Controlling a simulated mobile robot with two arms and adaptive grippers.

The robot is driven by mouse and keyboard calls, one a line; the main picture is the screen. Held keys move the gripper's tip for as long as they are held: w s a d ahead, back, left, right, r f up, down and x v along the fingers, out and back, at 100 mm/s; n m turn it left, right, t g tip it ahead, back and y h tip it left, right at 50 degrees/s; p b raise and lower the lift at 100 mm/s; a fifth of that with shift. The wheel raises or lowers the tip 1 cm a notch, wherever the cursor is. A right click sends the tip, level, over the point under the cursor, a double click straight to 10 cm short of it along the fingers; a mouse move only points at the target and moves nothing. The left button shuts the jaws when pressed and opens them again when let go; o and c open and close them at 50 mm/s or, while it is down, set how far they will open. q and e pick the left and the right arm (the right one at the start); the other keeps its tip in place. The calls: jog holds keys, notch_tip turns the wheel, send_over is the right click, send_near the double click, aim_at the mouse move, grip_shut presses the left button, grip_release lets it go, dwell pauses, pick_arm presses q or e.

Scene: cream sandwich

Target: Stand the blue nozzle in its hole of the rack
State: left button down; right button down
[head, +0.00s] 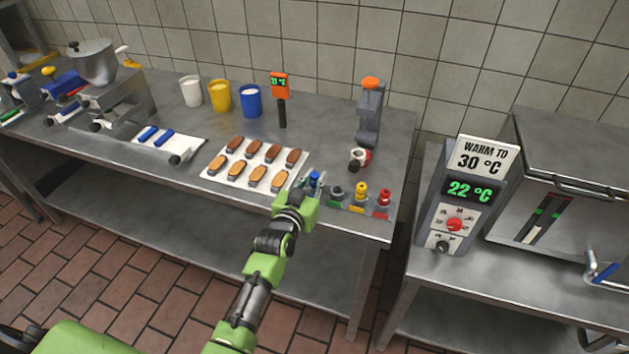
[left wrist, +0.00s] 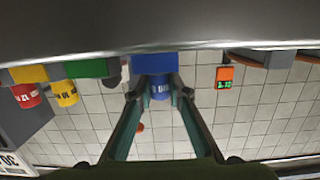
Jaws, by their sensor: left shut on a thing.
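The blue nozzle (head: 314,178) is upright at the left end of the rack, by the rack's blue place. My left gripper (head: 308,189) is shut on it. In the left wrist view the blue nozzle (left wrist: 160,91) shows between the fingertips (left wrist: 155,94), behind the rack's blue block (left wrist: 155,63). I cannot tell whether its foot is inside the hole. The rack (head: 356,209) stands at the table's front right, with green, yellow and red labels to the right. A yellow nozzle (head: 361,190) and a red nozzle (head: 384,197) stand in it. My right gripper is not in view.
A tray of éclair-like shells (head: 215,172) lies just left of the gripper. A grey stand with an orange top (head: 371,110) is behind the rack. An orange thermometer (head: 280,88) and several cups stand at the back. A warming unit (head: 455,215) is at right.

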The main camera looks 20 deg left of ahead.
pick_arm(q)
jog(key=shift+s+r, duration=0.1)
jog(key=shift+s, duration=0.05)
jog(key=c, duration=1.9)
grip_release()
jog(key=shift+r, duration=0.25)
jog(key=s, duration=0.4)
jog(key=s+r, duration=0.1)
jog(key=s, duration=0.6)
jog(key=shift+s+a+r+b, duration=0.15)
jog(key=shift+s+r+b, duration=0.05)
jog(key=shift+s+b, duration=0.2)
